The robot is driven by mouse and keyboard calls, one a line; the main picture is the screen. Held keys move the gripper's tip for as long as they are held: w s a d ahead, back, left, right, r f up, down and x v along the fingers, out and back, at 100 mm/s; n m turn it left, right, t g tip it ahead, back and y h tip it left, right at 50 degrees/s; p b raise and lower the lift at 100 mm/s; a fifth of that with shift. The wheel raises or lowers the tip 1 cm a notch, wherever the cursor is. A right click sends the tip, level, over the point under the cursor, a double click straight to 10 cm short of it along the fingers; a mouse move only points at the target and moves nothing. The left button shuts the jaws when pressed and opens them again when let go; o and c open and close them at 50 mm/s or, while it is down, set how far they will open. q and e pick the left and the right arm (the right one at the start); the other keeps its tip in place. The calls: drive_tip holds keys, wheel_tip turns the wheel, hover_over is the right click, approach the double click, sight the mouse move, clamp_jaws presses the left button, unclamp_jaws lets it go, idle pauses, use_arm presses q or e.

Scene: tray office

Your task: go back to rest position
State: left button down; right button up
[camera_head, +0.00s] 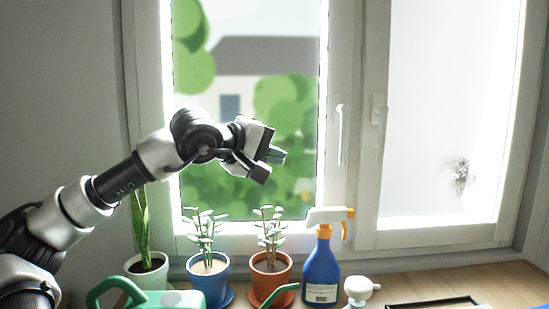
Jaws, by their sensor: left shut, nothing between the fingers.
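My left arm comes in from the left in the head view and is raised in front of the left window pane. My left gripper (272,165) is at its end, shut and empty, pointing right and slightly down. It is well above the plants and touches nothing. My right gripper is not in view.
Below stand a white pot (148,272), a blue pot (208,272), an orange pot (270,275) and a blue spray bottle (321,270). A green watering can (165,299) is in front. A smudge (458,176) marks the right pane. A dark-edged tray (435,303) is lower right.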

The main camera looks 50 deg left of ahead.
use_arm(q)
drive_tip(key=shift+s+a, duration=0.15)
drive_tip(key=shift+s, duration=0.2)
